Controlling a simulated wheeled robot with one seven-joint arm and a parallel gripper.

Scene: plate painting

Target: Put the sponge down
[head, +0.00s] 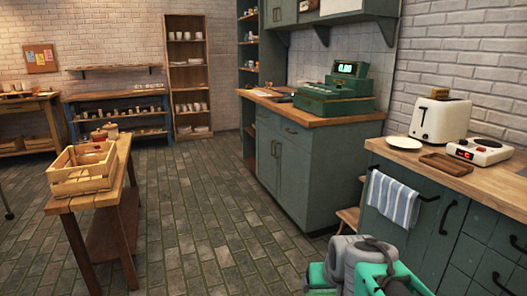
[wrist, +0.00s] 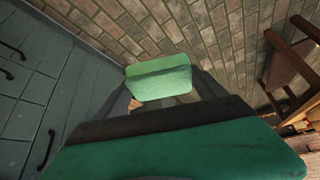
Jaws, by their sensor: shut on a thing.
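In the head view my folded arm is at the bottom right, in front of the green cabinets; I cannot make out the sponge there for certain.
A wooden counter (head: 465,180) at the right holds a white toaster (head: 440,119), a white plate (head: 403,143), a wooden tray (head: 446,163) and a hot plate (head: 479,151). A striped towel (head: 390,200) hangs below. A wooden crate (head: 82,172) stands on a left table. The middle floor is clear.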

